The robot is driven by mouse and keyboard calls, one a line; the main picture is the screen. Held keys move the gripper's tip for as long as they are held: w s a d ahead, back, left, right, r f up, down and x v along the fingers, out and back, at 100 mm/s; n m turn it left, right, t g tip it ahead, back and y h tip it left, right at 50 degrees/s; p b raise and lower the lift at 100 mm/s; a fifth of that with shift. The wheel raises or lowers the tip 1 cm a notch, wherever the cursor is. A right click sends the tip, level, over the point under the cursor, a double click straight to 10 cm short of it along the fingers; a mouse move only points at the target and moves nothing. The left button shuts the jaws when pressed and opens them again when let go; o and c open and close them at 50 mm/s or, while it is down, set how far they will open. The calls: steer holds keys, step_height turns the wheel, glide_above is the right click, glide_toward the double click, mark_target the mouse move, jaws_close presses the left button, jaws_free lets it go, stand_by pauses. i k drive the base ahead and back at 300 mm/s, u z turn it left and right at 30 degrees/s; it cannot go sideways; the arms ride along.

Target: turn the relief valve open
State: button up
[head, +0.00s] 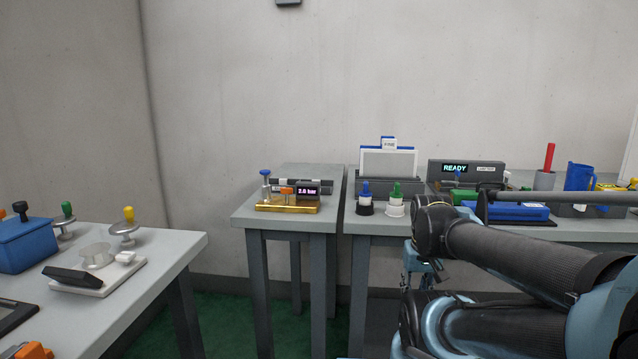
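A brass-coloured base (288,208) stands on the small grey table at the centre. It carries a dark horizontal cylinder, a post with a blue handle (265,172), an orange handle (287,190) and a small display (308,190) reading about 3.0 bar. I cannot tell for sure which handle is the relief valve or how far it is turned. My arm shows at the lower right, well apart from this unit. I cannot make out my gripper's fingers.
The right table (383,228) holds blue- and green-handled stamps, a grey stand, a READY display (455,169) and a blue tray. The left table (165,247) holds a blue box (25,245) and more stamps. Green floor shows between the left and centre tables.

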mark_target(286, 191)
steer(key=z, duration=0.25)
steer(key=k, duration=1.4)
steer(key=u, duration=0.8)
steer(key=i, duration=1)
steer(key=z, duration=0.05)
